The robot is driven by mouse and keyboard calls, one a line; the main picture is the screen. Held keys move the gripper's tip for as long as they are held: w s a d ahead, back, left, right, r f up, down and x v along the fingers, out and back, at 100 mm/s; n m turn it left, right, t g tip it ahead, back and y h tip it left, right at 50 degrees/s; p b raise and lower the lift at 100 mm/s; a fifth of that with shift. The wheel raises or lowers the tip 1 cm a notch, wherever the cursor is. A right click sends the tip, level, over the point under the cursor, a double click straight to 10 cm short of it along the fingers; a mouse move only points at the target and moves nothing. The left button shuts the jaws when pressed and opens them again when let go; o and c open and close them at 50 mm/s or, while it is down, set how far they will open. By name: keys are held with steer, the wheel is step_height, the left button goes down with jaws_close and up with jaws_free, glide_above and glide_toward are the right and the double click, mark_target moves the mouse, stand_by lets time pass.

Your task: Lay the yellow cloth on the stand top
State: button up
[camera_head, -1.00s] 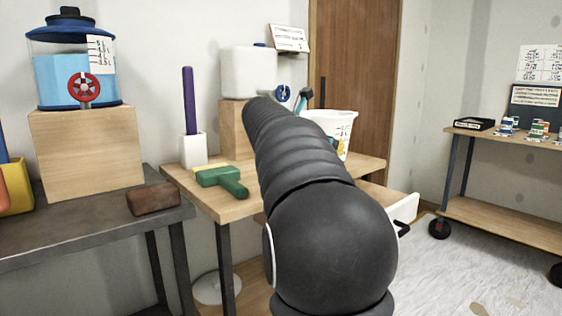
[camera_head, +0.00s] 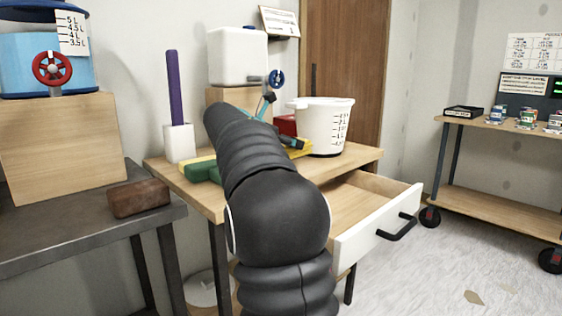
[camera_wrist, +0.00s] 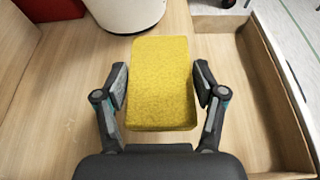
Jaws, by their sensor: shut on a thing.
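The yellow cloth (camera_wrist: 160,84) shows in the wrist view as a thick, flat yellow block. My gripper (camera_wrist: 161,88) is shut on it, with one finger at its left side and one at its right. In the head view my arm hides most of the gripper; a yellow patch (camera_head: 299,149) shows just right of the arm, beside the white bucket. The wooden table (camera_head: 368,158) lies below. I cannot tell for certain which surface is the stand top.
The white bucket (camera_head: 325,128) and a red object (camera_head: 286,125) stand on the wooden table. Its drawer (camera_head: 378,236) is open. A green tool (camera_head: 202,169) and a purple stick in a white holder (camera_head: 179,144) are at left. A brown brick (camera_head: 139,198) lies on the dark table (camera_head: 60,222).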

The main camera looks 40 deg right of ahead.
steer(key=shift+w+a+f, duration=0.35)
steer(key=shift+w+a, duration=0.05)
steer(key=shift+w, duration=0.1)
steer(key=shift+f+b, duration=0.75)
steer(key=shift+f, duration=1.25)
steer(key=shift+f, duration=0.15)
steer(key=o, duration=1.1)
steer(key=shift+a+r, duration=0.15)
steer(key=shift+r, duration=0.1)
steer(key=p+v, duration=0.1)
steer(key=v, duration=0.9)
steer(key=shift+a, duration=0.1)
steer(key=shift+p+v, duration=0.3)
steer(key=shift+v, duration=0.5)
